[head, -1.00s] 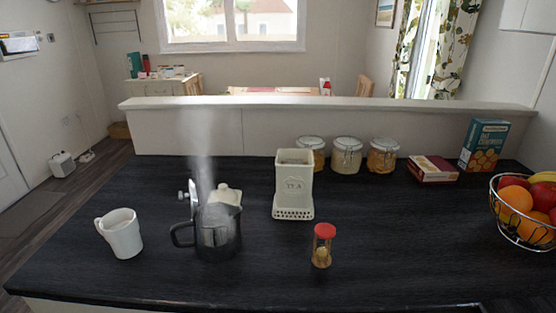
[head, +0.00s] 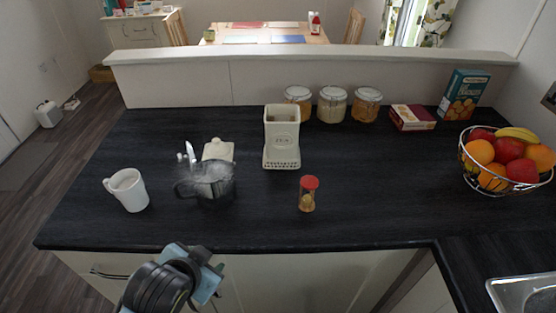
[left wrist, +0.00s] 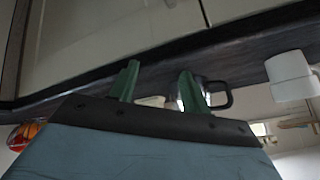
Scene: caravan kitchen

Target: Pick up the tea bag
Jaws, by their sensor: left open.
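A cream caddy marked TEA (head: 281,140) stands on the dark counter, with an open top and a slotted base. I cannot make out a tea bag in either view. A white mug (head: 131,193) stands at the left of the counter, and it also shows in the left wrist view (left wrist: 289,76). A dark steaming kettle (head: 213,187) stands between mug and caddy. My left gripper (head: 206,262) is below the counter's front edge, apart from everything on it. In the left wrist view its green fingers (left wrist: 157,85) are spread and empty. My right gripper is not in view.
A sand timer with a red cap (head: 308,194) stands before the caddy. A white lidded pot (head: 218,150) is behind the kettle. Glass jars (head: 331,105), boxes (head: 412,117) and a wire fruit bowl (head: 507,184) line the back and right. A sink (head: 525,294) is at lower right.

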